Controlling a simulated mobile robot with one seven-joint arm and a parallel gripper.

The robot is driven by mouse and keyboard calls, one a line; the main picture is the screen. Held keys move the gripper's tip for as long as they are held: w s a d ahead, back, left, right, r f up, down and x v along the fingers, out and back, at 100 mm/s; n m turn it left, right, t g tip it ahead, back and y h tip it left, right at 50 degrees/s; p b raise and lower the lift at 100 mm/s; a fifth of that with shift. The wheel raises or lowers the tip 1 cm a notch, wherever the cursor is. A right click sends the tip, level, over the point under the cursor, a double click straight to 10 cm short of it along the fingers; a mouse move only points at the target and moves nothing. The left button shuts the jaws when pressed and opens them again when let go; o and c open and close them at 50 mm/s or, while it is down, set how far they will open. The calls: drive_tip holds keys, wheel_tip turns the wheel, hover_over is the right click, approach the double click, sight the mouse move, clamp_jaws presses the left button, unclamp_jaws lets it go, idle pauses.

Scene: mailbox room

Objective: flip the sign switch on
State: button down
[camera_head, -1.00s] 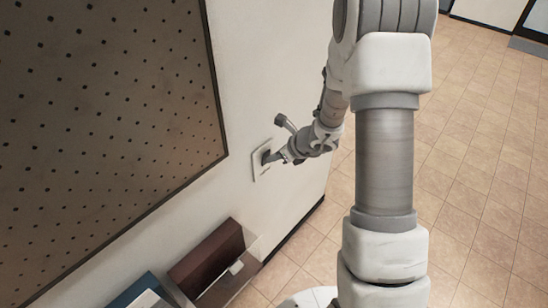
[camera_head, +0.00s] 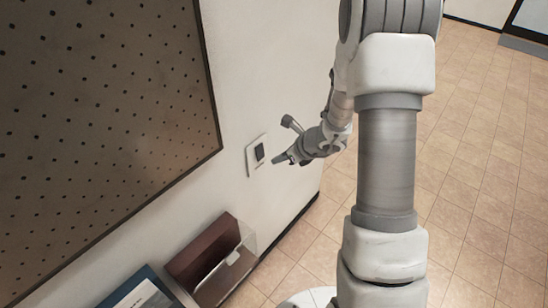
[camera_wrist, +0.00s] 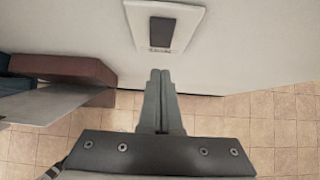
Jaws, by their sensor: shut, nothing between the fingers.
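The sign switch (camera_head: 260,152) is a dark rocker on a white wall plate (camera_head: 251,162), to the right of the perforated board. In the wrist view the dark rocker (camera_wrist: 162,32) is at the top, with small unreadable lettering on the plate below it. My gripper (camera_head: 277,161) is just right of the plate in the head view, apart from it. In the wrist view my gripper (camera_wrist: 160,75) has its fingers together and empty, with their tips below the plate and a gap between. I cannot tell whether the switch is on or off.
A dark perforated board (camera_head: 100,130) hangs on the wall at left. Below it are a brown box (camera_head: 205,248) with a clear panel and a blue item (camera_head: 140,292) with white paper. The tiled floor (camera_head: 475,180) at right is open.

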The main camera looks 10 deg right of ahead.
drive_tip(key=p+v, duration=0.1)
drive_tip(key=v, duration=0.8)
drive_tip(key=shift+s+d+f+p, duration=0.2)
drive_tip(key=shift+s+d+p, duration=0.2)
drive_tip(key=shift+s+d, duration=0.05)
drive_tip(key=f+t+b, duration=0.1)
drive_tip(key=b, duration=0.2)
drive_tip(key=f+t+y+b, duration=0.1)
drive_tip(key=b, duration=0.3)
drive_tip(key=shift+s+d+y, duration=0.3)
drive_tip(key=shift+s+d, duration=0.05)
drive_tip(key=shift+r, duration=0.15)
